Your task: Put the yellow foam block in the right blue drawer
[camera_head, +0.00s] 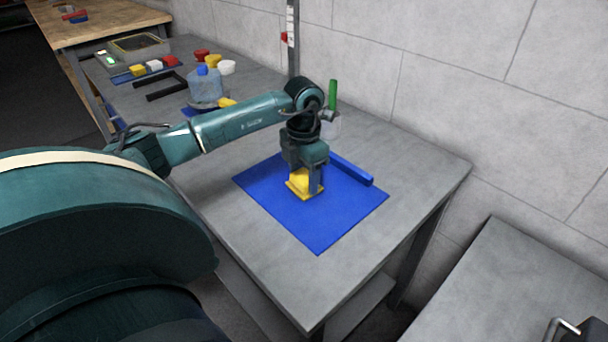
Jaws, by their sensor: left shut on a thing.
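The yellow foam block (301,184) is on or just above a blue mat (328,223) on the grey table; I cannot tell whether it touches the mat. My left gripper (305,181) points down over the block and is shut on it. The fingers hide part of the block. No blue drawer shows clearly in this view.
A blue roll (351,169) lies along the mat's back edge. A green-topped item in a clear container (331,125) stands behind my gripper. A clear jug (205,86) and several coloured pieces stand farther left.

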